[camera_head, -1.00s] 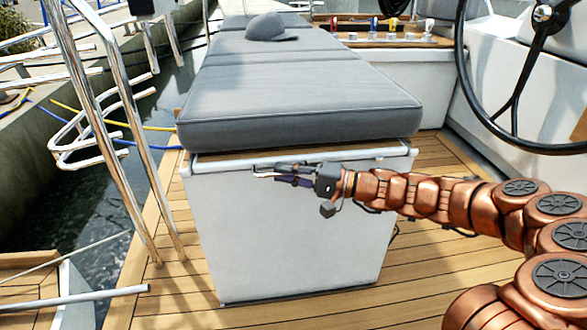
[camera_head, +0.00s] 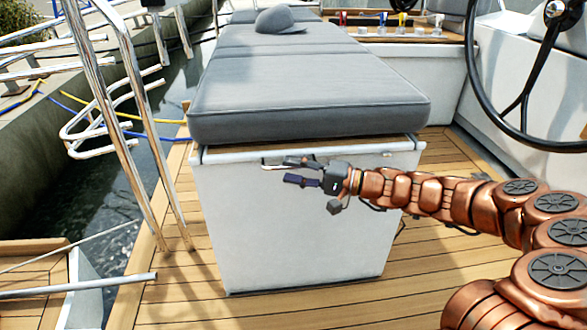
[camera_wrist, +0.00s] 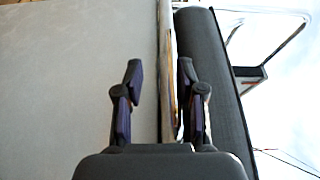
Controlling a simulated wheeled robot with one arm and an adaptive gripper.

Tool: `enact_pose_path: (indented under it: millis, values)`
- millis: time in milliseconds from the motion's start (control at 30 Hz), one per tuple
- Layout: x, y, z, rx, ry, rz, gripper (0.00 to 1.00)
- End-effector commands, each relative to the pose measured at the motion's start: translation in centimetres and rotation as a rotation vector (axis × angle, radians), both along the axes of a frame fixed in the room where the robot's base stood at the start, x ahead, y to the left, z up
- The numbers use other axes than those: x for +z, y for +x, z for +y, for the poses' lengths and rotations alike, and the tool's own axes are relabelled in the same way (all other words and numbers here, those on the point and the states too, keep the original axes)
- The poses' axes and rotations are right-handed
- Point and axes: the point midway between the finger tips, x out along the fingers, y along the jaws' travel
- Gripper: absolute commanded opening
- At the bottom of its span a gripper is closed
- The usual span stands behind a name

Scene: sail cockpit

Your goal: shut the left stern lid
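The left stern seat is a white box (camera_head: 300,225) topped by a long grey cushion (camera_head: 310,112). The lid itself is not clearly distinct; a wooden edge (camera_head: 310,148) shows under the cushion above the box's white rim. My gripper (camera_head: 277,173) is at the front face of the box, just below the rim and cushion. In the wrist view my gripper (camera_wrist: 162,80) is open and empty, one finger over the pale front panel (camera_wrist: 70,90) and the other by the dark cushion (camera_wrist: 215,85), with the rim between them. I cannot tell if a finger touches.
A grey cap (camera_head: 281,20) lies on the far part of the cushion. A black steering wheel (camera_head: 478,95) stands at the right. Steel rails (camera_head: 128,120) and water are at the left. Wooden deck (camera_head: 300,305) is clear in front of the box.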

Motion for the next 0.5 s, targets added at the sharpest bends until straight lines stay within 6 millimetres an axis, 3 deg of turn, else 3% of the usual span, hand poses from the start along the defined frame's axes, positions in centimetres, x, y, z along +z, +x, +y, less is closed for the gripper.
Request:
enact_pose_path:
  millis: [500]
  values:
    - [0.38, -0.16, -0.74, -0.001, 0.005, -0.002, 0.37]
